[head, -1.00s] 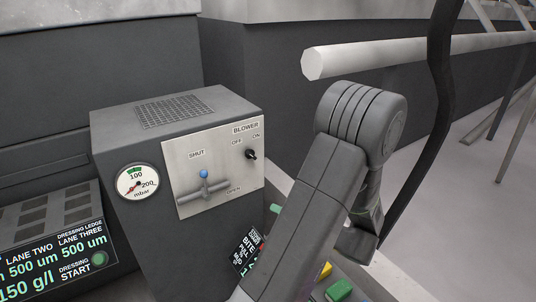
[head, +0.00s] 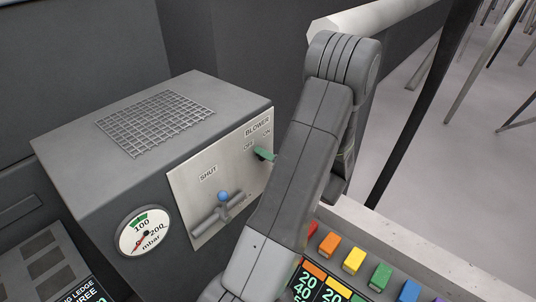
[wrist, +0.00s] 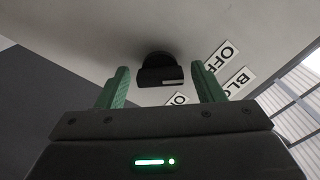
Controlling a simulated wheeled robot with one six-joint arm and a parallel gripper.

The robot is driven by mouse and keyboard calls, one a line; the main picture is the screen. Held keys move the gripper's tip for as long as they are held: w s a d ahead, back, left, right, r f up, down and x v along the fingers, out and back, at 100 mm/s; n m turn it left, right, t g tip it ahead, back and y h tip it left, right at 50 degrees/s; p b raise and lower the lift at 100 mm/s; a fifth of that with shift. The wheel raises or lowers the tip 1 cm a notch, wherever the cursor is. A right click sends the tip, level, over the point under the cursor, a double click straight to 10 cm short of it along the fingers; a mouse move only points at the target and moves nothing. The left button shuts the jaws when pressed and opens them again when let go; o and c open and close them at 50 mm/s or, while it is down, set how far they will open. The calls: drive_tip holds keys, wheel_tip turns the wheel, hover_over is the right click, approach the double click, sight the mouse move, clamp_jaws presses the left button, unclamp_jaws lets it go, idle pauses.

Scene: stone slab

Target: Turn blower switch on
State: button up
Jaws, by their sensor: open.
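The black blower switch (wrist: 160,76) shows in the wrist view, with a pale mark on its face. It sits on the metal panel (head: 190,190) beside the OFF and ON labels. My gripper (wrist: 160,68) is open, its green fingers on either side of the switch with gaps to both. In the head view a green finger (head: 264,154) is at the switch, just below the ON label, and hides it. I cannot tell which label the switch points to.
A valve handle with a blue knob (head: 223,196) is lower on the panel, below the SHUT label. A pressure gauge (head: 145,231) is left of it.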

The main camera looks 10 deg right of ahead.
drive_tip(key=shift+a, duration=0.1)
drive_tip(key=c, duration=1)
drive_tip(key=shift+f+m+b, duration=0.15)
drive_tip(key=shift+m+b, duration=0.25)
drive_tip(key=shift+b, duration=0.1)
drive_tip(key=shift+f+m+b, duration=0.1)
drive_tip(key=shift+m+b, duration=0.8)
drive_tip(key=shift+b, duration=0.05)
drive_tip(key=m+b, duration=0.2)
drive_tip(key=m, duration=0.2)
drive_tip(key=shift+m, duration=0.3)
drive_tip(key=m, duration=0.4)
drive_tip(key=shift+m+b, duration=0.3)
drive_tip(key=shift+f+m+p, duration=0.1)
drive_tip(key=shift+m+p, duration=0.3)
drive_tip(key=shift+m, duration=1.7)
